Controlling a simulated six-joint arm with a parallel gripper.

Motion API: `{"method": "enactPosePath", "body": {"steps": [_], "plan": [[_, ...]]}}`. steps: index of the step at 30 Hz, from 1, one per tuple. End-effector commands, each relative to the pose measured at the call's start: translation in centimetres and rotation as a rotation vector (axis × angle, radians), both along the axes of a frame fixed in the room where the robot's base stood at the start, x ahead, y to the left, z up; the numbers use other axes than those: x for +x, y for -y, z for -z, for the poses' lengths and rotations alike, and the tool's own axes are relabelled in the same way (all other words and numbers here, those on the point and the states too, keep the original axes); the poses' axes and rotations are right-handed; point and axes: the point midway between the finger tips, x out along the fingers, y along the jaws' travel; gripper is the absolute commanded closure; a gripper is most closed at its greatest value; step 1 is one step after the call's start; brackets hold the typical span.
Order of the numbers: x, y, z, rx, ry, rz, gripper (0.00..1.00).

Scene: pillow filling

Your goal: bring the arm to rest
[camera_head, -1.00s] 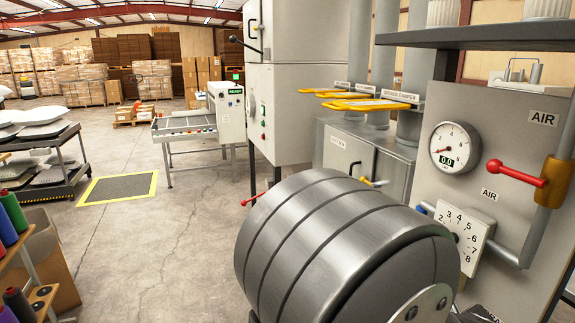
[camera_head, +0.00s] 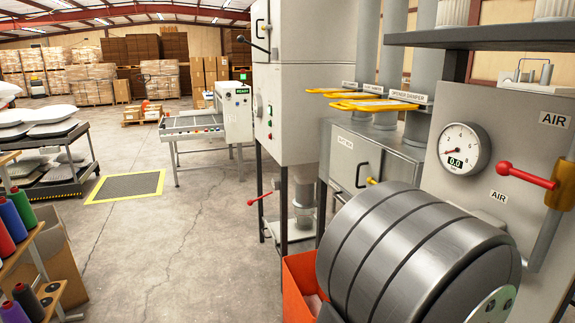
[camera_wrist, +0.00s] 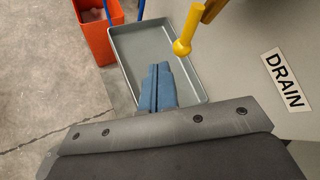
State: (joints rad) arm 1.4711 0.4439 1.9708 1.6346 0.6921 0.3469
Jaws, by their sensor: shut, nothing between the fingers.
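My gripper (camera_wrist: 161,84) shows in the wrist view as two blue fingers, closed together with nothing held. They point over a grey tray (camera_wrist: 117,46), above or in front of it; I cannot tell the exact gap. In the head view, the large grey banded arm link at lower right is mine. My fingers are hidden there.
A yellow handle (camera_wrist: 187,35) and a panel marked DRAIN (camera_wrist: 285,78) are right of the fingers. An orange bin (camera_wrist: 91,33) stands beside the tray; it also shows in the head view (camera_head: 299,285). A red-handled air valve (camera_head: 525,175) is nearby. The floor at left centre is open.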

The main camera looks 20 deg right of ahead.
Motion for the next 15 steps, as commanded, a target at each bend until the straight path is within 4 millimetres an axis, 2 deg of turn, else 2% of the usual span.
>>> {"method": "enactPosePath", "body": {"steps": [6, 15], "plan": [[0.6, -0.7, 1.2, 0.030, 0.157, -0.009, 1.00], [0.5, -0.9, 1.6, 0.012, 0.371, 0.022, 1.00]]}}
